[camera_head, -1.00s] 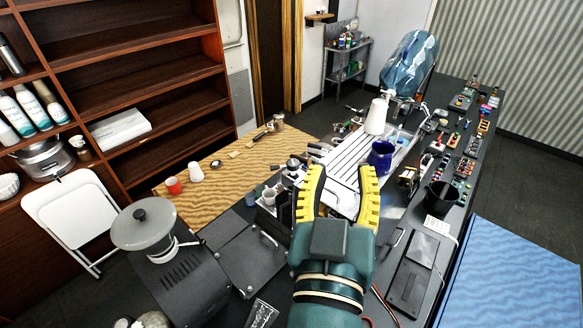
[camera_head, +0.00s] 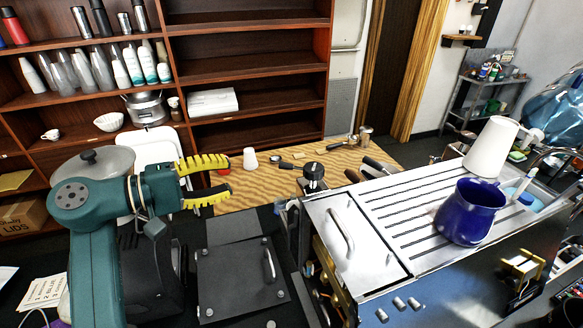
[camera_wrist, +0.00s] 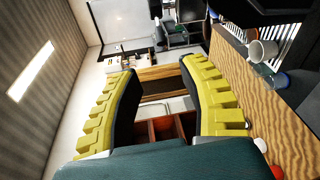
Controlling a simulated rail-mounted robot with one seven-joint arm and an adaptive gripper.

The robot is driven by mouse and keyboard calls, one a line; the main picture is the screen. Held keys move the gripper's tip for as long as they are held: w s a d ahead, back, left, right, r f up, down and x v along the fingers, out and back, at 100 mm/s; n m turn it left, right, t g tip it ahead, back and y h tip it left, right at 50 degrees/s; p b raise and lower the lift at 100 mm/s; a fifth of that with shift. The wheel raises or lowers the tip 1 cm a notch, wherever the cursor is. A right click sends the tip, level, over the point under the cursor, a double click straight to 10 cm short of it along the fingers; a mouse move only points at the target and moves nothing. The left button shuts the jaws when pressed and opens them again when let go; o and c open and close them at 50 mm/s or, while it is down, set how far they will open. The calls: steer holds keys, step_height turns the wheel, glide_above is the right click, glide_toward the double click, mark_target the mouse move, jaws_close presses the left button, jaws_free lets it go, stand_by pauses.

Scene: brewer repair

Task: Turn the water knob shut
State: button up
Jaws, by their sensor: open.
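My gripper (camera_head: 229,175), with yellow ribbed fingers, is open and empty. It is left of the knob, apart from it, with its fingers pointing right. In the wrist view my gripper (camera_wrist: 160,72) frames only distant room and shelf; the knob is not clearly seen there.
A blue pitcher (camera_head: 469,211) and a white container (camera_head: 493,147) stand on the brewer's slatted top. A metal handle (camera_head: 341,232) rises from its lid. A wooden counter (camera_head: 255,195) with a white cup (camera_head: 250,158) lies behind. A dark panel with a handle (camera_head: 269,264) lies in front.

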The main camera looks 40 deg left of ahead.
mark_target(281, 167)
steer(key=x, duration=1.3)
steer(key=shift+w+d+f, duration=0.1)
steer(key=shift+w+f, duration=0.05)
steer(key=shift+w, duration=0.1)
jaws_close()
